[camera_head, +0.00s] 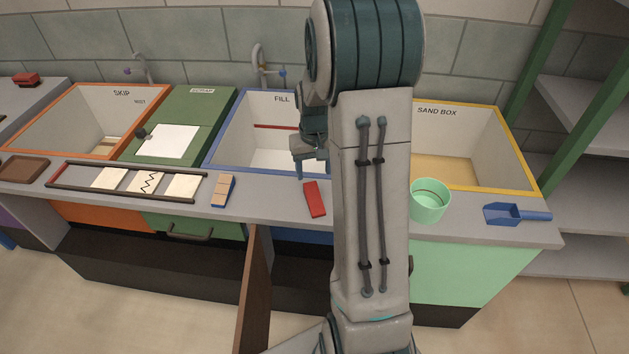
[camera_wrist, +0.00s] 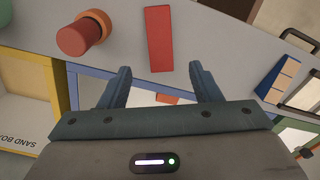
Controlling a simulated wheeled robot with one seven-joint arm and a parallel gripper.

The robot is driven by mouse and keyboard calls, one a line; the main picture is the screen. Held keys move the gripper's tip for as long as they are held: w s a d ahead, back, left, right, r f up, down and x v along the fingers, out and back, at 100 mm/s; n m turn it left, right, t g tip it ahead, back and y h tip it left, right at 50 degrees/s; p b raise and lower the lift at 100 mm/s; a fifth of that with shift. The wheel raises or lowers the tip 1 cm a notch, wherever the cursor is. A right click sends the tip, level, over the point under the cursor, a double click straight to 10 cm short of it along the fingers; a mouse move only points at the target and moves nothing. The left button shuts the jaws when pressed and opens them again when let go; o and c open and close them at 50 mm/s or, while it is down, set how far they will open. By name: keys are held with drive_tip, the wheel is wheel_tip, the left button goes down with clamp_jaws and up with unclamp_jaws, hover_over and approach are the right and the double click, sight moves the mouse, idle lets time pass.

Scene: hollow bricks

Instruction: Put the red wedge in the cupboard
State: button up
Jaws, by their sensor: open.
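The red wedge (camera_head: 314,199) lies on the grey counter in front of the blue-rimmed FILL basin. In the wrist view the wedge (camera_wrist: 159,39) is a long red block beyond my fingertips. My gripper (camera_wrist: 163,80) is open and empty, with the wedge in line with the gap between its fingers but apart from them. In the head view my gripper (camera_head: 312,172) is partly hidden by my arm, just behind the wedge. Below the counter are coloured fronts, including a green one (camera_head: 190,228) with a dark handle. I cannot tell which is the cupboard.
A brown panel (camera_head: 253,290) juts out below the counter. A red cylinder with an orange ring (camera_wrist: 78,38) stands near the wedge. A blue-and-tan block (camera_head: 223,191), a mint cup (camera_head: 430,200) and a blue scoop (camera_head: 515,214) are also on the counter.

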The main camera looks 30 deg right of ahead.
drive_tip(key=s+a+r+n+t, duration=0.1)
drive_tip(key=s+a+r+t, duration=0.1)
drive_tip(key=s+a+r, duration=0.8)
drive_tip(key=s+a+r+n, duration=0.1)
drive_tip(key=s+a+r, duration=0.2)
drive_tip(key=s, duration=0.6)
drive_tip(key=shift+s+a+t, duration=0.35)
drive_tip(key=shift+a+t, duration=0.05)
drive_tip(key=shift+a, duration=0.1)
